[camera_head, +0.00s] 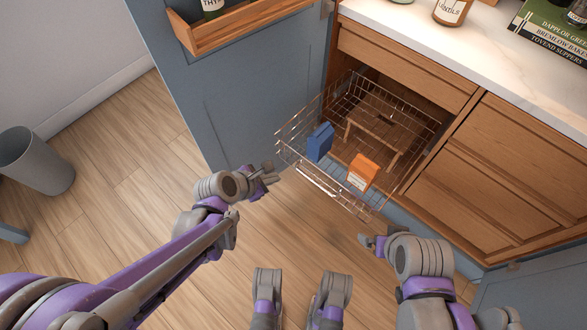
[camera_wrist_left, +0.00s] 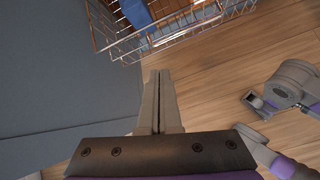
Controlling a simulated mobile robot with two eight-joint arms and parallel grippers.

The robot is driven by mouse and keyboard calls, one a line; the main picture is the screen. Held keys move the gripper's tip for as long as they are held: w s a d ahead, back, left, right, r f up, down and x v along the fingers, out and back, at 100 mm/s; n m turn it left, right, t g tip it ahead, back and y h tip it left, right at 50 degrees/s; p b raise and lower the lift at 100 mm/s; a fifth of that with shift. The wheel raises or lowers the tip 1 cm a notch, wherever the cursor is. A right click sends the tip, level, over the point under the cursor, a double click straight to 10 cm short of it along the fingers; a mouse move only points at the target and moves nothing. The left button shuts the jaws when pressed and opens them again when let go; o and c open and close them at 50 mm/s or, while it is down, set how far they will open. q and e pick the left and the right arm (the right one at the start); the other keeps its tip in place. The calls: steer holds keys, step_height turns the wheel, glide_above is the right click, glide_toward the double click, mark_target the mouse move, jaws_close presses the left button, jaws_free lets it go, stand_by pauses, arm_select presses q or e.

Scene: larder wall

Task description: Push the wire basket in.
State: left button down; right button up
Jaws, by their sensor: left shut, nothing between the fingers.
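The wire basket (camera_head: 322,187) is pulled well out of the open cabinet bay below the worktop. It holds a blue box (camera_head: 320,141) and an orange box (camera_head: 363,172) near its front. My left gripper (camera_head: 271,174) is shut and empty, just in front of the basket's front left corner, seemingly apart from it. In the left wrist view, the shut fingers (camera_wrist_left: 158,78) point toward the basket's wires (camera_wrist_left: 172,38), with a small gap visible. My right gripper (camera_head: 370,243) is low in front of the basket's right side; its finger opening is not clear.
A small wooden stand (camera_head: 377,121) shows behind the boxes. An open blue door (camera_head: 247,95) with a wooden rack (camera_head: 240,25) stands left of the basket. Wooden drawer fronts (camera_head: 490,170) lie right. A grey bin (camera_head: 36,162) stands far left.

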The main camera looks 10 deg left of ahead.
arm_select(q)
steer(key=f+n, duration=0.1)
steer(key=n, duration=0.3)
steer(key=b, duration=0.3)
glide_toward(305, 162)
steer(key=shift+t, duration=0.3)
steer(key=x, duration=0.5)
steer(key=shift+d+f, duration=0.15)
steer(key=shift+f, duration=0.2)
